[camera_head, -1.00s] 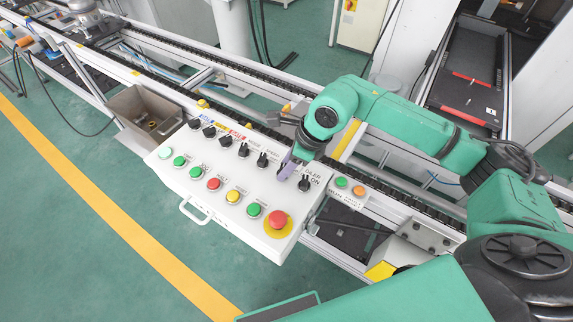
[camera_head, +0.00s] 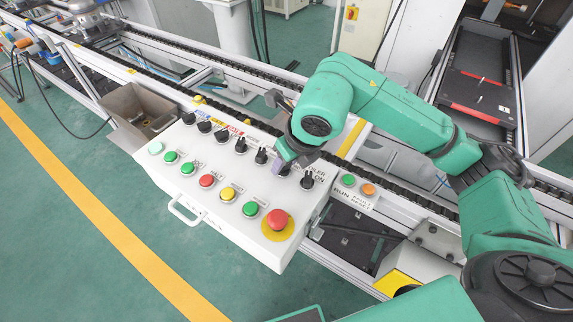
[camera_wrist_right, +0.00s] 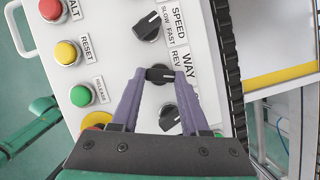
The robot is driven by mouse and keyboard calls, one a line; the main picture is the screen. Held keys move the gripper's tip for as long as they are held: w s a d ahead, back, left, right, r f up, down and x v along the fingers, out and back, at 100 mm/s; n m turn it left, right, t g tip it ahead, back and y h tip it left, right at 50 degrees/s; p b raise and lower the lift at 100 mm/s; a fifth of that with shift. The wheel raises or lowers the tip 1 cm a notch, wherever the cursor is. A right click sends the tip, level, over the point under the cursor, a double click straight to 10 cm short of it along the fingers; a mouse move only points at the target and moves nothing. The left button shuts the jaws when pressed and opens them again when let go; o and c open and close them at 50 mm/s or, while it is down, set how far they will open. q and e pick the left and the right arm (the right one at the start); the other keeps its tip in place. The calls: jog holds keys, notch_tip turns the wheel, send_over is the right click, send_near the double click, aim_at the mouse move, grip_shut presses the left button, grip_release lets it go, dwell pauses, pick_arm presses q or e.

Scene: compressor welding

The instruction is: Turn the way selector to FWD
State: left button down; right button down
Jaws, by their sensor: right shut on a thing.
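The way selector (camera_wrist_right: 160,74) is a black rotary knob on the white control panel (camera_wrist_right: 112,42). In the right wrist view its grip bar lies crosswise in the picture. The labels WAY and REV show beside it; the FWD mark cannot be made out. My right gripper (camera_wrist_right: 160,77) has its two purple fingers at the ends of this bar and is shut on the knob. In the head view my right gripper (camera_head: 279,167) reaches down onto the panel from above and mostly hides the knob. My left gripper is not in view.
The speed knob (camera_wrist_right: 147,26) and another black knob (camera_wrist_right: 169,118) sit close on either side. Coloured buttons and a red emergency stop (camera_head: 278,220) line the panel's front. A conveyor rail (camera_head: 225,118) runs behind, and a grey bin (camera_head: 140,112) stands at left.

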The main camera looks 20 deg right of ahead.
jog(key=shift+m, duration=0.3)
jog(key=shift+c, duration=2)
grip_release()
jog(key=b+v, duration=0.1)
jog(key=v, duration=1.3)
jog(key=shift+a+r, duration=0.15)
jog(key=shift+r, duration=0.2)
